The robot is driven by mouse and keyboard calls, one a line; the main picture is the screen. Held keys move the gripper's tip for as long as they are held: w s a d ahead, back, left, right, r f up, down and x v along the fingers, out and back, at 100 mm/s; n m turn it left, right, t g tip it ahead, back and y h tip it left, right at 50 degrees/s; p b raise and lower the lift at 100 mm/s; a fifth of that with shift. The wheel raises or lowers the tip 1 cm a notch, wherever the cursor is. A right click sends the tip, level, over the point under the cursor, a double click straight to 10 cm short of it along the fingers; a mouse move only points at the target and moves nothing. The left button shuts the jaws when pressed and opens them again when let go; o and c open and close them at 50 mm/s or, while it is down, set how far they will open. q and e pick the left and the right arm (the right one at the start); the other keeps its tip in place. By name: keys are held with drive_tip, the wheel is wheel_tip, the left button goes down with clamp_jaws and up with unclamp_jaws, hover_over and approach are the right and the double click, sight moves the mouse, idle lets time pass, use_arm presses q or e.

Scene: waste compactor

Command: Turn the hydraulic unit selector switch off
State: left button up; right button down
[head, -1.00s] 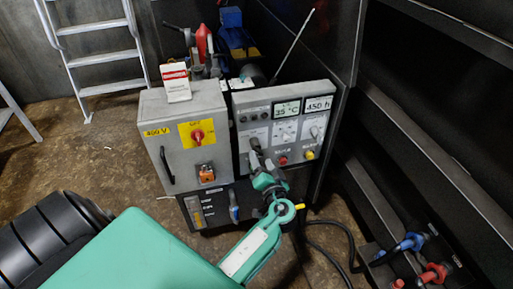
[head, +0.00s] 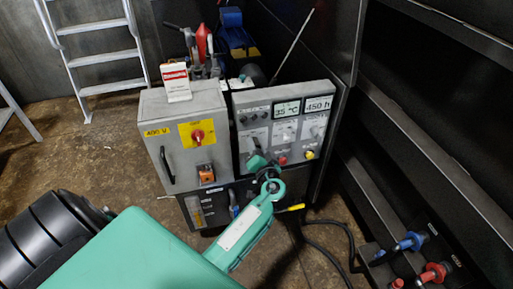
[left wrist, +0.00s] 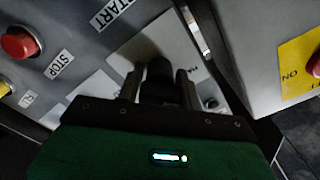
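The grey control panel (head: 285,105) stands in the middle of the head view. It has a row of selector switches on white plates under two displays. My left gripper (head: 256,156) is in front of the panel's lower left, by the left selector. In the left wrist view, a dark knob (left wrist: 159,76), seemingly that selector, sits between the two fingers of my left gripper (left wrist: 160,84). The fingers stand apart on either side of it, with narrow gaps seen. The knob's pointer direction is hidden. My right gripper is not in view.
A red stop button (left wrist: 18,42) is beside the switches. A grey 400 V cabinet (head: 182,110) with a red-on-yellow switch (head: 197,135) adjoins the panel's left. Black cables (head: 335,232) lie on the floor to the right. A ladder (head: 95,55) stands at back left.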

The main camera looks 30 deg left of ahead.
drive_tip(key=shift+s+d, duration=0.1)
use_arm(q)
drive_tip(key=shift+m+p, duration=0.5)
drive_tip(key=shift+m, duration=0.6)
drive_tip(key=shift+r+m+p, duration=0.1)
drive_tip(key=shift+m+p, duration=0.45)
drive_tip(key=shift+m, duration=0.65)
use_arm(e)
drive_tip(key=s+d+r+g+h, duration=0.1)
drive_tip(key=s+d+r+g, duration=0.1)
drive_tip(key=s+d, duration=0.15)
use_arm(q)
drive_tip(key=shift+m+p, duration=0.4)
drive_tip(key=shift+m, duration=0.4)
drive_tip(key=shift+m+p, duration=0.6)
drive_tip(key=shift+m, duration=0.7)
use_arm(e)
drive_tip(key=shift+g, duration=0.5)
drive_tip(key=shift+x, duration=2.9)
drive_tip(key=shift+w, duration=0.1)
use_arm(q)
drive_tip(key=o, duration=1)
